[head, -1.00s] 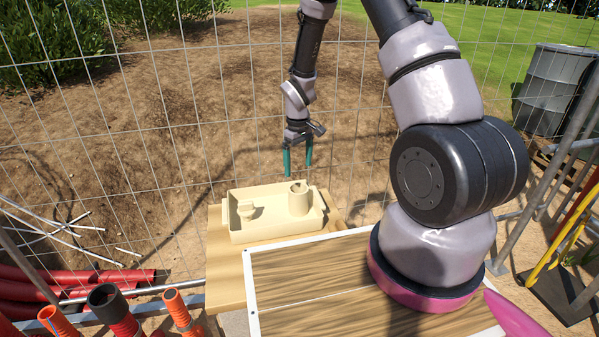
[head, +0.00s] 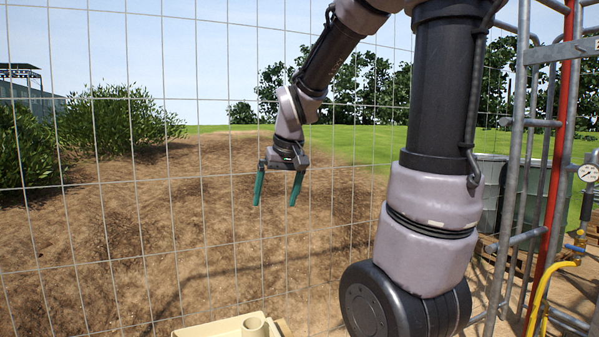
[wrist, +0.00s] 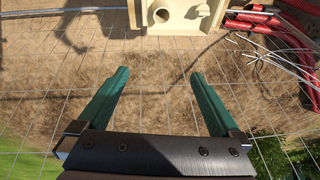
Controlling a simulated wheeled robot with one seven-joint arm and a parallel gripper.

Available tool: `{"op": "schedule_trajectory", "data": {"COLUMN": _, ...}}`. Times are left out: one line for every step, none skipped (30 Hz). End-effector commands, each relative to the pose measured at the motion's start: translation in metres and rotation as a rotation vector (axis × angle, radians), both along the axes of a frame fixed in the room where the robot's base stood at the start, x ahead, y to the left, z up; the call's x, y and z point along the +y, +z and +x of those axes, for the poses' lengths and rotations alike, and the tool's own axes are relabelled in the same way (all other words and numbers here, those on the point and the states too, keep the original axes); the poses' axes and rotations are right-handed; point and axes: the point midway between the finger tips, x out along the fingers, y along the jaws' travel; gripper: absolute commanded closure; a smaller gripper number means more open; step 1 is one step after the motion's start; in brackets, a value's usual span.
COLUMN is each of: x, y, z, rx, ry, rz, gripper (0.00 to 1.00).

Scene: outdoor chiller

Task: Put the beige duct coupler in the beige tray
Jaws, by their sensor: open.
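The beige tray (head: 200,330) shows only at the bottom edge of the head view, mostly cut off. A beige round-mouthed tube, which looks like the beige duct coupler (head: 255,328), stands upright in it. In the wrist view the tray (wrist: 183,31) is at the top edge, with the coupler (wrist: 161,15) and a smaller beige piece (wrist: 203,9) inside it. My gripper (head: 276,203) is open and empty, raised above the tray and apart from it. Its green fingers (wrist: 160,74) are spread wide with nothing between them.
A wire mesh fence (head: 190,150) crosses the head view. Red pipes and thin metal rods (wrist: 265,35) lie beside the tray in the wrist view. Grey drums (head: 490,195) and a metal frame with a gauge (head: 588,173) stand at the right. The air around my gripper is clear.

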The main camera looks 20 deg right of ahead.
Motion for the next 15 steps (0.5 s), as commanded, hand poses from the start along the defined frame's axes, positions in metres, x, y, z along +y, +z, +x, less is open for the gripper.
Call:
{"op": "schedule_trajectory", "data": {"x": -0.002, "y": 0.018, "z": -0.017, "rx": -0.035, "ry": -0.035, "rz": 0.023, "gripper": 0.00}}
{"op": "schedule_trajectory", "data": {"x": -0.003, "y": 0.026, "z": -0.027, "rx": -0.051, "ry": -0.056, "rz": 0.039, "gripper": 0.00}}
{"op": "schedule_trajectory", "data": {"x": -0.005, "y": 0.036, "z": -0.040, "rx": -0.071, "ry": -0.084, "rz": 0.060, "gripper": 0.00}}
{"op": "schedule_trajectory", "data": {"x": -0.005, "y": 0.043, "z": -0.050, "rx": -0.085, "ry": -0.105, "rz": 0.076, "gripper": 0.00}}
{"op": "schedule_trajectory", "data": {"x": -0.006, "y": 0.049, "z": -0.059, "rx": -0.101, "ry": -0.124, "rz": 0.093, "gripper": 0.00}}
{"op": "schedule_trajectory", "data": {"x": -0.006, "y": 0.056, "z": -0.072, "rx": -0.117, "ry": -0.148, "rz": 0.114, "gripper": 0.00}}
{"op": "schedule_trajectory", "data": {"x": -0.006, "y": 0.060, "z": -0.081, "rx": -0.131, "ry": -0.164, "rz": 0.128, "gripper": 0.00}}
{"op": "schedule_trajectory", "data": {"x": -0.006, "y": 0.064, "z": -0.089, "rx": -0.142, "ry": -0.179, "rz": 0.143, "gripper": 0.00}}
{"op": "schedule_trajectory", "data": {"x": -0.006, "y": 0.068, "z": -0.099, "rx": -0.156, "ry": -0.196, "rz": 0.161, "gripper": 0.00}}
{"op": "schedule_trajectory", "data": {"x": -0.006, "y": 0.071, "z": -0.105, "rx": -0.165, "ry": -0.208, "rz": 0.173, "gripper": 0.00}}
{"op": "schedule_trajectory", "data": {"x": -0.006, "y": 0.073, "z": -0.112, "rx": -0.172, "ry": -0.219, "rz": 0.186, "gripper": 0.00}}
{"op": "schedule_trajectory", "data": {"x": -0.005, "y": 0.075, "z": -0.118, "rx": -0.182, "ry": -0.230, "rz": 0.198, "gripper": 0.00}}
{"op": "schedule_trajectory", "data": {"x": -0.005, "y": 0.076, "z": -0.122, "rx": -0.187, "ry": -0.236, "rz": 0.205, "gripper": 0.00}}
{"op": "schedule_trajectory", "data": {"x": -0.005, "y": 0.077, "z": -0.125, "rx": -0.192, "ry": -0.242, "rz": 0.212, "gripper": 0.00}}
{"op": "schedule_trajectory", "data": {"x": -0.005, "y": 0.078, "z": -0.129, "rx": -0.195, "ry": -0.248, "rz": 0.219, "gripper": 0.00}}
